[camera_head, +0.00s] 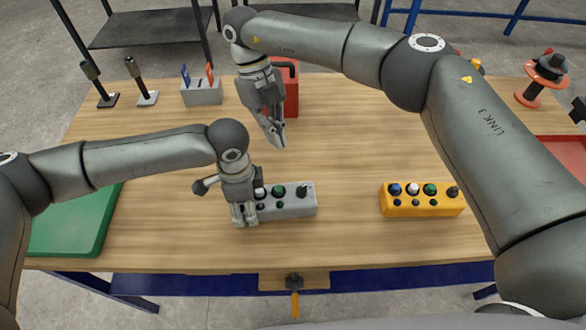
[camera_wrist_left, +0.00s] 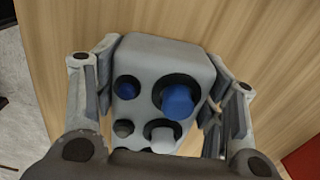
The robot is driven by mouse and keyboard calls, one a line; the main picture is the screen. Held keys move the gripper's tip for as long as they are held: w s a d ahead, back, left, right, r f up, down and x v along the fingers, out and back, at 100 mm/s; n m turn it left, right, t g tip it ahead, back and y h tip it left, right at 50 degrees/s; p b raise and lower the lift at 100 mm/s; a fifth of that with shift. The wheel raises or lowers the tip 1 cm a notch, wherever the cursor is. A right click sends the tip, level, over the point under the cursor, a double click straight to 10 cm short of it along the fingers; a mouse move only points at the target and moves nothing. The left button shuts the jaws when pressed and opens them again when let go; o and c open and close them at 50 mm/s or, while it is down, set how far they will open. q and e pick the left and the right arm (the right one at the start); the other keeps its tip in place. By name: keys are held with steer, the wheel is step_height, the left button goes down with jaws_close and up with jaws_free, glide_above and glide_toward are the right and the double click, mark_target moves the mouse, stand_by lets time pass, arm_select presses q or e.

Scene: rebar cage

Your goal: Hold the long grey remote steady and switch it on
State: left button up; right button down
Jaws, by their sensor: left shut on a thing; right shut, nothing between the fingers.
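The long grey remote (camera_head: 294,207) lies on the wooden table in the head view, with a row of knobs and buttons on its top. My left gripper (camera_head: 243,220) is shut on its left end, which it hides in that view. In the left wrist view, the remote's end (camera_wrist_left: 150,58) is between the two fingers, with blue, white and dark buttons showing. My right gripper (camera_head: 278,140) is shut and empty, apart from the remote and farther back over the table. I cannot tell which button switches the remote on.
A yellow remote (camera_head: 422,208) lies to the right. A green tray (camera_head: 80,225) is at the left edge. A grey holder (camera_head: 202,94) with tools and a red can (camera_head: 290,95) stand at the back. The table between the two remotes is clear.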

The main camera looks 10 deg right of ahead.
mark_target(309, 190)
steer(key=x, duration=0.7)
steer(key=shift+d, duration=0.2)
steer(key=shift+s+d, duration=0.4)
steer(key=shift+s, duration=0.45)
steer(key=shift+s+d, duration=0.45)
steer(key=shift+s, duration=0.35)
